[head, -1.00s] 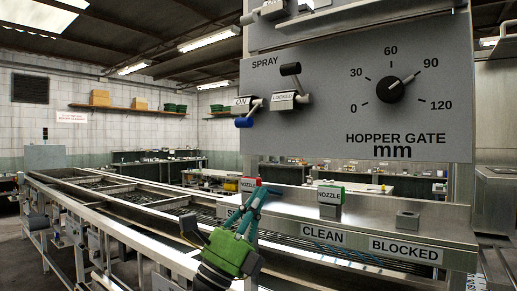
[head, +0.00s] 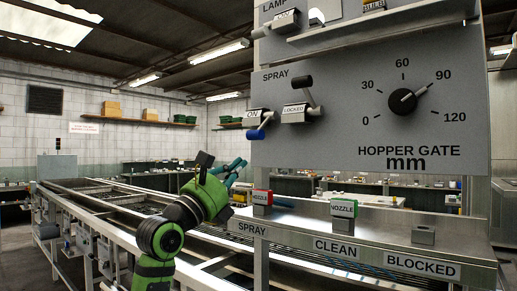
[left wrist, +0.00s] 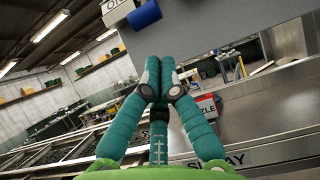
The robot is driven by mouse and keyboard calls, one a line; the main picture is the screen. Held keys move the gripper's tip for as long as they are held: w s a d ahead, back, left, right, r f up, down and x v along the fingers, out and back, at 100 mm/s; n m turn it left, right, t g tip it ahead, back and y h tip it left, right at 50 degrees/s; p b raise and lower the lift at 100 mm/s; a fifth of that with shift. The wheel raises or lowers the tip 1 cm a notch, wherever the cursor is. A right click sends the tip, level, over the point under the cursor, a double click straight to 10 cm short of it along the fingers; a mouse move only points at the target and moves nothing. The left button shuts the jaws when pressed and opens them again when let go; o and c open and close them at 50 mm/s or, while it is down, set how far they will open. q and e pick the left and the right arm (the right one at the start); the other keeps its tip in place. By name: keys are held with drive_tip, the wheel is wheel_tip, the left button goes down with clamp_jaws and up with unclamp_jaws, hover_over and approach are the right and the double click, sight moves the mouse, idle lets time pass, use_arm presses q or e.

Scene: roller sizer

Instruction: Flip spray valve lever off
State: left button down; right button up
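The spray lever (head: 261,129) has a blue grip, hangs down from a bracket tagged ON and sits under the SPRAY label on the grey panel (head: 345,140). Its blue grip also shows at the top of the left wrist view (left wrist: 145,14). Beside it a black-knobbed lever (head: 307,84) points up from a bracket tagged LOCKED. My left gripper (head: 240,164), green with teal fingers, is below and left of the blue grip, apart from it. In the left wrist view its fingertips (left wrist: 158,66) are together with nothing between them. My right gripper is out of view.
Below the panel, a metal ledge (head: 385,242) labelled SPRAY, CLEAN and BLOCKED carries a red-topped block (head: 262,198) and a green-topped NOZZLE block (head: 343,208). A hopper gate dial (head: 403,101) is right of the levers. A long roller frame (head: 110,205) runs away at left.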

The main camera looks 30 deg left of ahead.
sight(263, 125)
use_arm(q)
drive_tip(key=p+x, duration=0.5)
drive_tip(key=x, duration=0.5)
